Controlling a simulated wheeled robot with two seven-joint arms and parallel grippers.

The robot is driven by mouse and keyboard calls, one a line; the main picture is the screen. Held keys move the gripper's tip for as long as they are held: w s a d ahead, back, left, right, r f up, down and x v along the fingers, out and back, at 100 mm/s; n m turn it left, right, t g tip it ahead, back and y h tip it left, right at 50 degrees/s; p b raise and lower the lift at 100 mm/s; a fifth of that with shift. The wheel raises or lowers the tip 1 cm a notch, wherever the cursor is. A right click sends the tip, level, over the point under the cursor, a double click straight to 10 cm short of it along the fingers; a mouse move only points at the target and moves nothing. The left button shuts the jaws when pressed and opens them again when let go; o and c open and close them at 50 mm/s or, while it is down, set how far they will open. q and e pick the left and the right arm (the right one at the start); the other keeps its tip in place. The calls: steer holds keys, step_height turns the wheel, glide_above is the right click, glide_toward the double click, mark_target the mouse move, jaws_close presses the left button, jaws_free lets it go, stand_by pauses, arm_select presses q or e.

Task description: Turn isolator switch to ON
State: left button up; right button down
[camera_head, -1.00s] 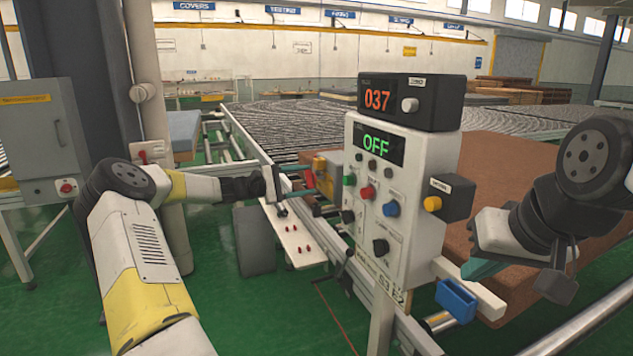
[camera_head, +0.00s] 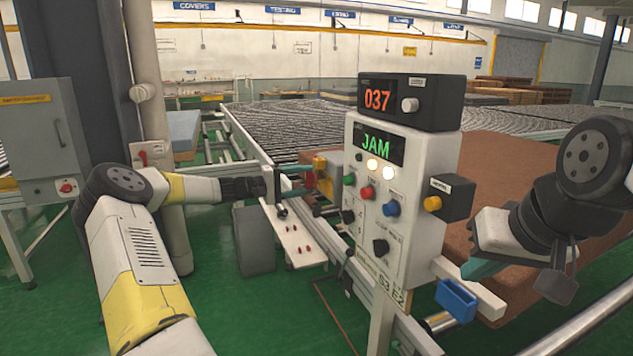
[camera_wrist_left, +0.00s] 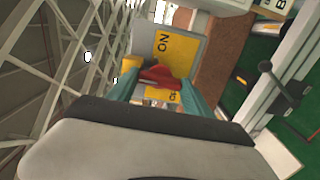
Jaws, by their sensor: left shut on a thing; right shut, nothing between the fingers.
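The isolator switch is a small yellow and grey box (camera_head: 320,163) on the frame left of the control panel. In the left wrist view its red handle (camera_wrist_left: 160,76) sits between my left gripper's teal fingers, in front of a yellow plate (camera_wrist_left: 168,44) lettered ON. My left gripper (camera_wrist_left: 158,88) is shut on the red handle; it also shows in the head view (camera_head: 308,187). The fingers hide part of the handle and the lower lettering. The panel display (camera_head: 376,144) reads JAM in green. My right gripper (camera_head: 482,268) is shut and empty, right of the panel.
The control panel (camera_head: 400,220) has several coloured buttons and two glowing lamps. A black counter box (camera_head: 440,100) on top reads 037. A blue holder (camera_head: 456,301) hangs at its lower right. A brown mattress (camera_head: 490,165) lies behind. A grey cabinet (camera_head: 40,125) stands far left.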

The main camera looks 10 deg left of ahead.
stand_by(0.3)
arm_select(q)
steer(key=o, duration=1.4)
steer(key=shift+c, duration=0.2)
steer(key=v, duration=0.7)
steer(key=shift+s+a, duration=0.25)
steer(key=shift+a, duration=0.1)
steer(key=shift+a, duration=0.15)
